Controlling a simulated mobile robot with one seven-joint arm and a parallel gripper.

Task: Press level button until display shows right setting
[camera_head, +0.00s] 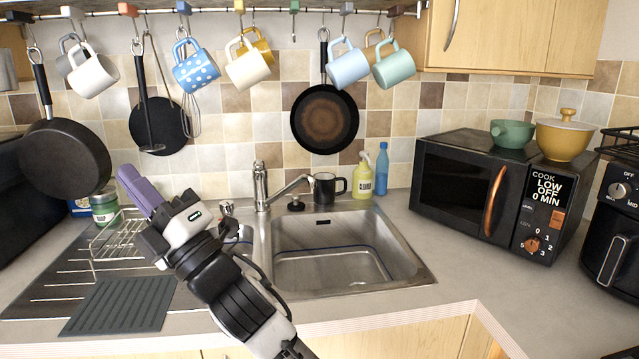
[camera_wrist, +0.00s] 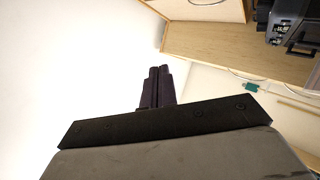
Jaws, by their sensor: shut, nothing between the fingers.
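The black microwave (camera_head: 489,192) stands on the counter at the right. Its display (camera_head: 548,187) reads COOK, LOW, OFF, 0 MIN. The small level button (camera_head: 527,209) sits below the display on the left, marked LEVEL. An orange button (camera_head: 557,218) is to its right, and a dial (camera_head: 532,244) is below. My gripper (camera_head: 136,188) is over the drainer side at the left, far from the microwave, pointing up and left. In the wrist view its purple fingers (camera_wrist: 157,85) are together and hold nothing.
Several mugs (camera_head: 247,67) hang from a rail above the sink (camera_head: 335,250). A soap bottle (camera_head: 363,176), a blue bottle (camera_head: 382,169) and a black mug (camera_head: 328,188) stand behind the sink. A black air fryer (camera_head: 616,230) is right of the microwave. The counter before the microwave is clear.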

